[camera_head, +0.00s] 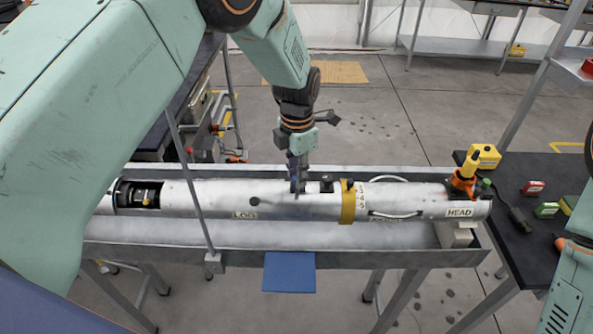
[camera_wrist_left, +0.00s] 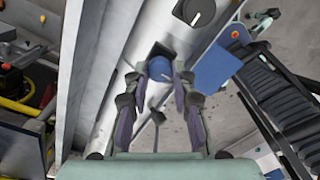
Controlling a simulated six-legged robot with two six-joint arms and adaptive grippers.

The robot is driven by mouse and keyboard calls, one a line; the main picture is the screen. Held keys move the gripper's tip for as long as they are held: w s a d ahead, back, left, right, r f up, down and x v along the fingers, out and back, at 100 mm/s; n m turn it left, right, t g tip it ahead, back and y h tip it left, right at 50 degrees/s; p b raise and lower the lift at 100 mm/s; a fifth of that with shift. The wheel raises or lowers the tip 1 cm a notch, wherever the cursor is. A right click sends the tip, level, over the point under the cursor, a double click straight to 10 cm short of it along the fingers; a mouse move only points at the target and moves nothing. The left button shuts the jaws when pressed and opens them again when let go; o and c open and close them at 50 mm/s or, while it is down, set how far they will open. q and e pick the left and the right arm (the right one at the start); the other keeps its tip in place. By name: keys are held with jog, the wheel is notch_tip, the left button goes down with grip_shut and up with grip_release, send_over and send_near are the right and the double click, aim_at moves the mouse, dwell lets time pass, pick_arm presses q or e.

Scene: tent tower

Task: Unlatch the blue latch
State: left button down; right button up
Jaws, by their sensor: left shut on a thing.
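A long silver cylinder (camera_head: 210,198) lies in a grey metal trough. My left gripper (camera_head: 297,186) points down onto its top side, left of a yellow band (camera_head: 347,206). In the left wrist view the blue latch (camera_wrist_left: 160,67) shows as a rounded blue piece beside a dark square opening in the cylinder. The fingers of my left gripper (camera_wrist_left: 160,82) are closed on it from both sides. In the head view the gripper hides most of the latch. My right gripper is out of view; only part of my right arm shows at the lower right.
A blue plate (camera_head: 289,272) hangs on the trough's front side (camera_head: 370,260). A thin upright post (camera_head: 190,190) stands left of the gripper. A dark table (camera_head: 540,180) at the right holds a yellow device (camera_head: 487,157) and small boxes.

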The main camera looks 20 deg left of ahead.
pick_arm(q)
jog(key=shift+w+r+n, duration=0.2)
jog(key=shift+w+n, duration=0.05)
jog(key=shift+n, duration=0.15)
jog(key=c, duration=1.5)
grip_release()
jog(key=o, duration=0.4)
jog(key=shift+s+d+f, duration=0.1)
notch_tip(320, 180, up, 12)
jog(key=shift+s, duration=0.1)
